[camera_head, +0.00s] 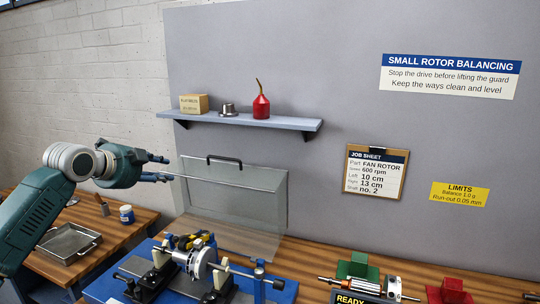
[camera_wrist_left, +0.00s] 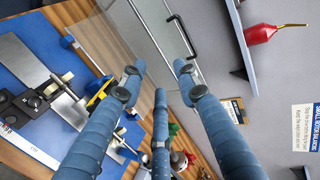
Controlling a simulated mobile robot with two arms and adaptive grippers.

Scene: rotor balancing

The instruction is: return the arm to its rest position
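My left gripper (camera_head: 168,167) is raised at the left, above the bench. Its fingers are spread with nothing between them; the left wrist view also shows them apart and empty (camera_wrist_left: 158,82). The clear guard (camera_head: 240,208) with its black handle (camera_head: 225,160) stands to the right of the gripper, behind the balancing machine. The handle also shows beyond the fingers in the left wrist view (camera_wrist_left: 190,40). The rotor (camera_head: 197,262) sits on the machine on the blue base. My right gripper is out of view.
A wall shelf (camera_head: 255,121) holds a box, a metal part and a red oil can (camera_head: 261,106). A metal tray (camera_head: 68,243) and a small jar (camera_head: 127,214) are on the side bench below my left arm. Green and red blocks stand at the right.

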